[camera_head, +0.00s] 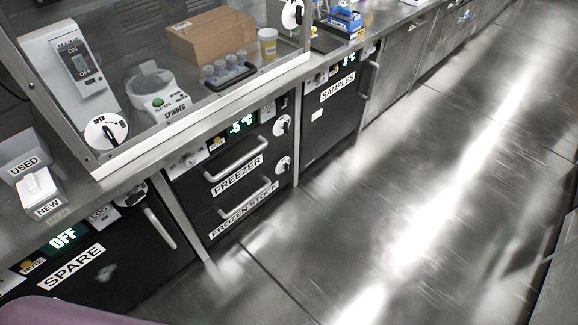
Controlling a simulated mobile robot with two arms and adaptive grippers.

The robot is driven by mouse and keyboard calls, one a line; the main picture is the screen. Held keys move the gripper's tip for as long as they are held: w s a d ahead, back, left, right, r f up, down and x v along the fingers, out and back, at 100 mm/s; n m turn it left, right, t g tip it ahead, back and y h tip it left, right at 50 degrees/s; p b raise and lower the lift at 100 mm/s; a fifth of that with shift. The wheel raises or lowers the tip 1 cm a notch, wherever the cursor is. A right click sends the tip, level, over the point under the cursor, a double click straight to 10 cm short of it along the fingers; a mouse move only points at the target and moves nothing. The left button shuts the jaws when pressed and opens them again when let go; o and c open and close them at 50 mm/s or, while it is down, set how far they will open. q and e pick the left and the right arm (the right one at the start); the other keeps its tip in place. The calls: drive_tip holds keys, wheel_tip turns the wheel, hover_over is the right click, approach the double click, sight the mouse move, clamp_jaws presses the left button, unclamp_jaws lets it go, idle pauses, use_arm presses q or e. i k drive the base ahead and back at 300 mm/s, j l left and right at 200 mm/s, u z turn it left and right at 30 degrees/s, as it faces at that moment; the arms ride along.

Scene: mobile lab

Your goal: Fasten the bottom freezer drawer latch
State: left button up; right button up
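The freezer (240,170) is a black under-counter unit with a green display reading about -5 °C. Its upper drawer is labelled FREEZER (237,176) and its bottom drawer is labelled FROZEN STOCK (243,210). Each has a silver bar handle; the bottom handle (248,199) is at the lower middle. Both drawers look flush with the front. The bottom drawer latch (283,165) is a round white dial with a dark knob at the drawer's upper right. The upper latch (281,125) is similar. Their lettering is too small to read. Neither gripper is in view.
A SPARE unit (85,262) showing OFF stands left of the freezer, a SAMPLES unit (338,95) right of it. A glass-fronted hood (175,90) is on the counter above. The metal floor (400,200) in front is clear.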

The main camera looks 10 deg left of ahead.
sight(285, 165)
drive_tip(key=i+l+u, duration=0.1)
drive_tip(key=u, duration=0.2)
drive_tip(key=l+u, duration=0.15)
drive_tip(key=u, duration=0.15)
drive_tip(key=i+l+u, duration=0.15)
drive_tip(key=l, duration=0.35)
drive_tip(key=i+l+u, duration=0.2)
drive_tip(key=l, duration=0.35)
drive_tip(key=i+l+u, duration=0.15)
drive_tip(key=l, duration=0.4)
drive_tip(key=l+u, duration=0.15)
drive_tip(key=l, duration=0.45)
